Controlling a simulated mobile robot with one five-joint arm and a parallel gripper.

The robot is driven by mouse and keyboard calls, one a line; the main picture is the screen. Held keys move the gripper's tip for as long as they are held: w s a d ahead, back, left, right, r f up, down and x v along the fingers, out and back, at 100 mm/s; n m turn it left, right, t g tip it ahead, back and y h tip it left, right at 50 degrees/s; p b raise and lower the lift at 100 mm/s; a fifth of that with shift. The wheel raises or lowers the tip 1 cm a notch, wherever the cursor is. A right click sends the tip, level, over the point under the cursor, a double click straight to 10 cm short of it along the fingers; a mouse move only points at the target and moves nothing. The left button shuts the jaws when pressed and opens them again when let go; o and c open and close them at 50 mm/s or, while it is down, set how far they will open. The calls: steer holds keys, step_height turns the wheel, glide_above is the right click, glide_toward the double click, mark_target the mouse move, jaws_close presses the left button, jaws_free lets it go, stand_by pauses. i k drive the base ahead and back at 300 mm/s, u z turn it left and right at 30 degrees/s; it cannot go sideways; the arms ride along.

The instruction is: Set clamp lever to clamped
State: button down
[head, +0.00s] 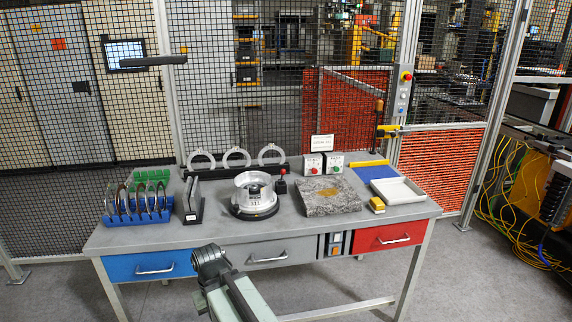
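A small upright lever with a red knob (281,187) stands on a dark base just right of the round silver clutch housing (254,190); it looks like the clamp lever. It stands about upright, and I cannot tell which setting that is. The housing sits on a dark round base on the grey table. My arm rises from the bottom of the head view to a dark joint in front of the table's drawers, well short of the lever. No gripper fingers show.
The grey table (120,238) also bears a blue rack (137,217) of curved parts, a green rack, a dark stand, a granite block (328,197), two switch boxes, a yellow block (377,205) and a white tray (398,190). Mesh fencing stands behind. Table space before the housing is clear.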

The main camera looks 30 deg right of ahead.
mark_target(284, 170)
steer(key=z, duration=0.05)
steer(key=i, duration=1)
